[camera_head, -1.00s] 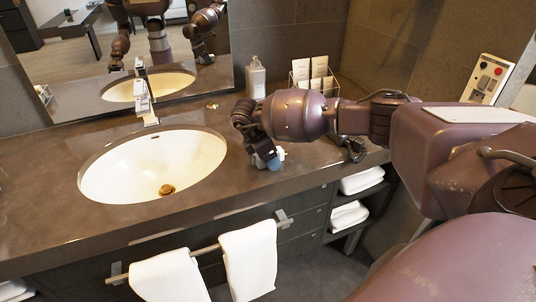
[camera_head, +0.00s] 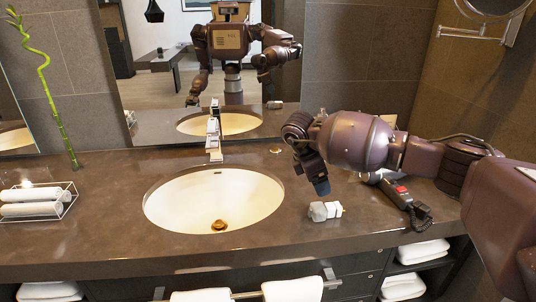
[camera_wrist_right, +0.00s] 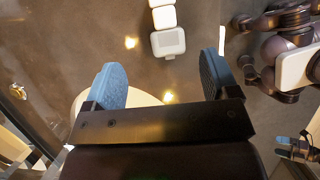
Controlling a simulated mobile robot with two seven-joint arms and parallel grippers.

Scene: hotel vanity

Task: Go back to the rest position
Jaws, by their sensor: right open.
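My right gripper (camera_head: 320,186) is above the counter to the right of the sink, with its fingers pointing down. In the right wrist view the right gripper (camera_wrist_right: 160,80) has its two blue fingers wide apart and nothing between them. A small white object in linked pieces (camera_head: 325,210) lies on the counter just below and in front of the gripper, apart from it. It also shows in the right wrist view (camera_wrist_right: 168,42), beyond the fingertips. My left gripper itself is not in the head view; the mirror reflects both my arms.
The oval sink (camera_head: 160,205) with a tall faucet (camera_head: 214,140) is left of the gripper. A clear tray with rolled towels (camera_head: 38,200) stands at far left. The front counter is clear.

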